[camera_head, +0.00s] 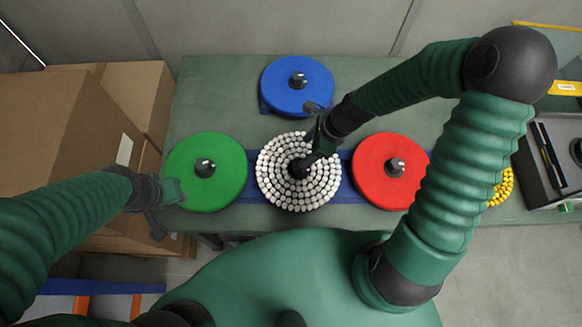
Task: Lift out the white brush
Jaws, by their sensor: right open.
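The white brush (300,185) is a round disc of many white tufts with a dark hub, in the middle of the table between a green and a red disc. My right gripper (305,160) is open over its upper middle, close to the hub. The gripper and hub overlap, so I cannot tell whether they touch. My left gripper (167,208) is at the left edge of the green disc, away from the white brush. Its fingers are too small and dark to read.
A green disc (225,178), a blue disc (285,92) and a red disc (385,188) surround the white brush on the green table (215,85). A yellow brush (502,188) shows at right, partly behind my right arm. Cardboard boxes (75,125) stand left. Bare table lies at upper left.

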